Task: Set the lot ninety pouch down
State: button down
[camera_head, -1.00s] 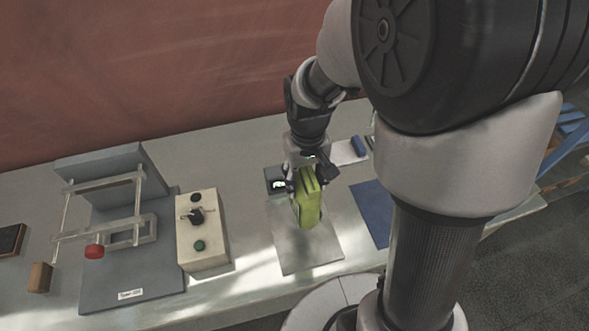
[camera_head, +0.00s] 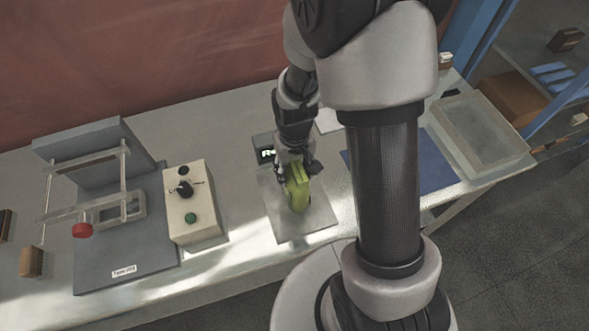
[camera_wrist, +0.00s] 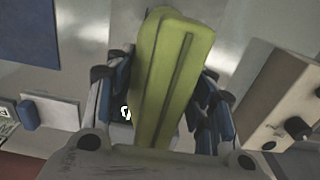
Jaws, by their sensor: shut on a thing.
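A yellow-green pouch (camera_head: 298,188) stands upright in my gripper (camera_head: 296,168), over the grey plate (camera_head: 290,228) of a scale with a lit display (camera_head: 266,154). In the wrist view the pouch (camera_wrist: 172,75) fills the middle, with a blue-padded finger on each side of it. My gripper (camera_wrist: 163,105) is shut on the pouch. I cannot tell whether the pouch's lower end touches the plate. No lot marking is readable on it.
Left of the plate stands a beige control box (camera_head: 193,207) with a black knob and green button. Further left is a grey sealer-like press (camera_head: 125,235) with a red knob. Right are a blue mat (camera_head: 428,166) and a clear tray (camera_head: 480,135).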

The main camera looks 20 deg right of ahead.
jog(key=shift+f, duration=0.1)
jog(key=c, duration=1.2)
grip_release()
jog(key=shift+f, duration=0.15)
jog(key=o, duration=0.5)
